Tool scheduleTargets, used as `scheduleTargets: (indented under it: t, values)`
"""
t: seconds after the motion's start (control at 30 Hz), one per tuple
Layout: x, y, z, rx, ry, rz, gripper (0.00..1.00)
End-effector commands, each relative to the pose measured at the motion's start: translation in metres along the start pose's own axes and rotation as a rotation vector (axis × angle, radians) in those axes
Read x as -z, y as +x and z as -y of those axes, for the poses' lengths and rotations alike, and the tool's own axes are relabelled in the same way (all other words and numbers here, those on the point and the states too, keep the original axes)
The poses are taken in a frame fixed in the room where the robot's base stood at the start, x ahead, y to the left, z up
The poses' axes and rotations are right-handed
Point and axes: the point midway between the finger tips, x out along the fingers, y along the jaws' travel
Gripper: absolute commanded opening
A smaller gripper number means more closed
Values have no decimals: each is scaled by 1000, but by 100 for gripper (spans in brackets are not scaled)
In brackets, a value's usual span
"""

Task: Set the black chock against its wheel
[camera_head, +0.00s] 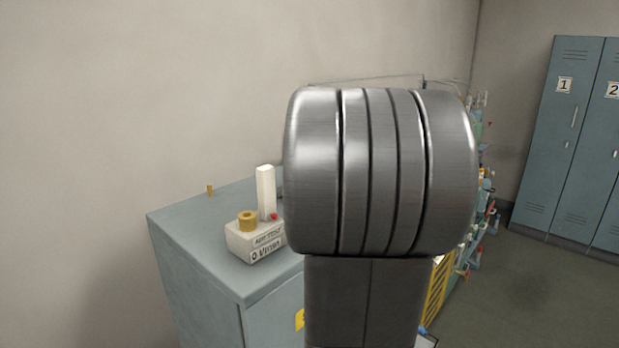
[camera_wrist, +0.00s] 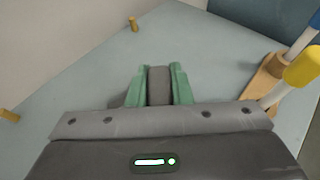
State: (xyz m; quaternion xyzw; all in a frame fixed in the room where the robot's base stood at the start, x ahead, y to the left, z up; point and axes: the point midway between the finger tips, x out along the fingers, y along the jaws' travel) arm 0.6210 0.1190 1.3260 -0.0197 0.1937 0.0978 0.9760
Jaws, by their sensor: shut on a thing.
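My gripper (camera_wrist: 158,84) shows in the wrist view with its two green fingers closed on a dark grey block (camera_wrist: 159,76). The block looks like the black chock, but only a narrow strip of it shows between the fingers. A dark patch left of the fingers may be part of it or its shadow. It is over the pale blue-grey top (camera_wrist: 90,70); I cannot tell whether it touches. No wheel is clearly recognisable in either view. In the head view my arm hides the gripper and the block.
A brass peg (camera_wrist: 133,24) stands beyond the gripper, another (camera_wrist: 8,115) at left. A wooden piece (camera_wrist: 264,80) with coloured posts is at right. In the head view, a white labelled device (camera_head: 254,241) sits on the blue-grey cabinet (camera_head: 190,244). Lockers (camera_head: 570,140) stand far right.

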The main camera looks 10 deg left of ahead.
Motion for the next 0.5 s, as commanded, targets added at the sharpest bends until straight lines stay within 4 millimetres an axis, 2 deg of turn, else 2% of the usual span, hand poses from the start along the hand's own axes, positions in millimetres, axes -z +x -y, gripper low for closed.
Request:
scheduleTargets:
  t: [0.07,0.5]
  values:
    - [10,4,0,0,1,1,0]
    - [14,6,0,0,1,1,0]
